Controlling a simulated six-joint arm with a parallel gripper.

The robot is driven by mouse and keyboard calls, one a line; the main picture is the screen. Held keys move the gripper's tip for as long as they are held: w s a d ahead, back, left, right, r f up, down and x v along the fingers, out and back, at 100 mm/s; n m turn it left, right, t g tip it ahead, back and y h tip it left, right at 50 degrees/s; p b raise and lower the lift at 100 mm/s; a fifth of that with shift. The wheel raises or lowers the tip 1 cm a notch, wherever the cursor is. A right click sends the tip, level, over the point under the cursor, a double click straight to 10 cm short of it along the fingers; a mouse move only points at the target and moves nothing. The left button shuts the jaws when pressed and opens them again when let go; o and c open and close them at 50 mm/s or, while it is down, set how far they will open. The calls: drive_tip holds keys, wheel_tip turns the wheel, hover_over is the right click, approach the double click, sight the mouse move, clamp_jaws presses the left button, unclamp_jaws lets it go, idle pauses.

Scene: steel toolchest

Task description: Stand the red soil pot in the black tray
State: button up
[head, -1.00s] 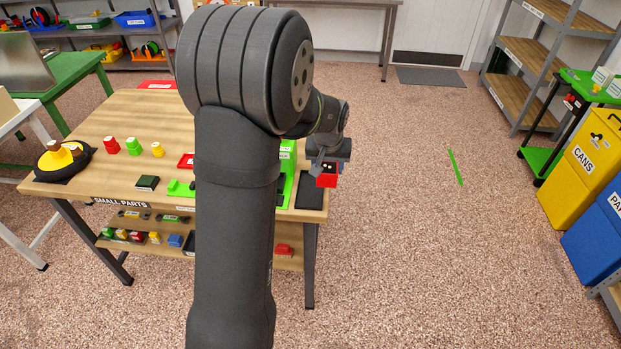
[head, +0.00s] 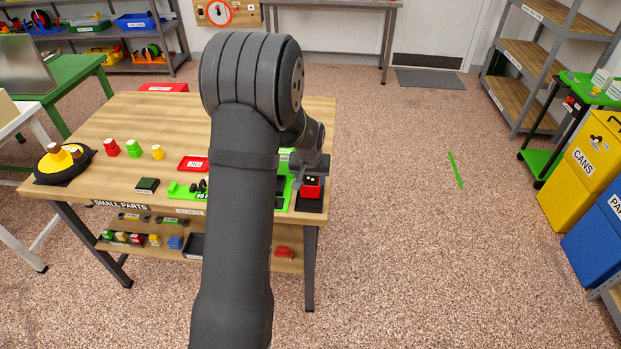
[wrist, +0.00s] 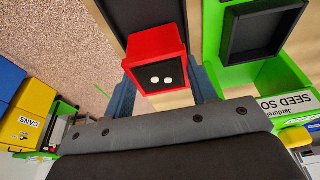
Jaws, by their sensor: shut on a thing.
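The red soil pot (head: 312,190) is upright, with dark soil and two white dots on top. My gripper (head: 309,182) is shut on it. In the wrist view the pot (wrist: 155,58) sits between the two blue-grey fingers (wrist: 163,88). The black tray (head: 311,206) lies at the right end of the table. In the head view the pot is over the tray; the gap between them cannot be judged. The tray also shows behind the pot in the wrist view (wrist: 145,12), partly hidden by it.
A green stand (wrist: 275,75) with a dark square recess and a label reading "SEED SO" is close beside the pot. A red dish (head: 193,163), a dark green box (head: 147,185) and coloured pots (head: 134,148) stand further left. The table's right edge is near the tray.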

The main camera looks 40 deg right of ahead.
drive_tip(key=shift+f, duration=0.15)
drive_tip(key=o, duration=1.1)
drive_tip(key=shift+o, duration=0.2)
drive_tip(key=v, duration=1.2)
